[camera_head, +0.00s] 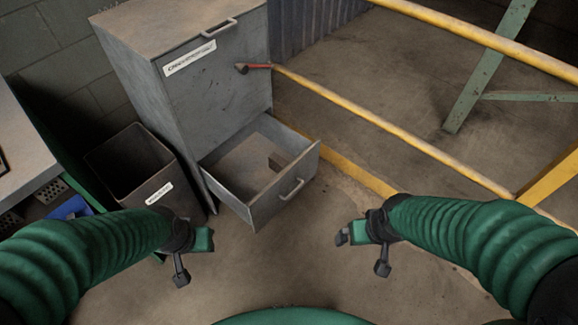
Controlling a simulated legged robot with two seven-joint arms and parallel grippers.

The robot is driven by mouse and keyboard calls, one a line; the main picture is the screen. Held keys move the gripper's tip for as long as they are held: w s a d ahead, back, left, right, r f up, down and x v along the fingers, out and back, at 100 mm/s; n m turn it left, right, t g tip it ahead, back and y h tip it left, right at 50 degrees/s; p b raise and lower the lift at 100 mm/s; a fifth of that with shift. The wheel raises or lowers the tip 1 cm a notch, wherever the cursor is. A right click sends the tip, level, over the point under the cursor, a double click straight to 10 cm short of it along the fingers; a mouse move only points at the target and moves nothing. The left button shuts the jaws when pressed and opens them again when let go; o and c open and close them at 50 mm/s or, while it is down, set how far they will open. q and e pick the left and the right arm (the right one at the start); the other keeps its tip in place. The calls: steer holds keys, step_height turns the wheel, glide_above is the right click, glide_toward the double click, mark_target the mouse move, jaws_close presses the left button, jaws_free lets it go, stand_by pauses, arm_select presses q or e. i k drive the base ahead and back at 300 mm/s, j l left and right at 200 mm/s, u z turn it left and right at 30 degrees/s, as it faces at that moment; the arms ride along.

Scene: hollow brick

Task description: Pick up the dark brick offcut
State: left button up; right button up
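My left gripper (197,257) is in front of the drawer to the left, below the bin, and looks open and empty. My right gripper (362,255) is to the right of the drawer front, open and empty.
The grey cabinet (215,90) has a shut upper drawer with a red-handled tool at its right edge. A dark bin (130,165) stands left of it. A worktop (20,150) is at far left. Yellow rails (420,150) cross the right. Floor between my grippers is clear.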

mark_target(276, 164)
steer(key=k, duration=0.2)
steer(key=i+u, duration=0.15)
steer(key=i, duration=0.3)
steer(key=i+l+u, duration=0.15)
steer(key=i, duration=0.35)
steer(key=i+l+u, duration=0.15)
steer(key=i, duration=0.3)
steer(key=u, duration=0.95)
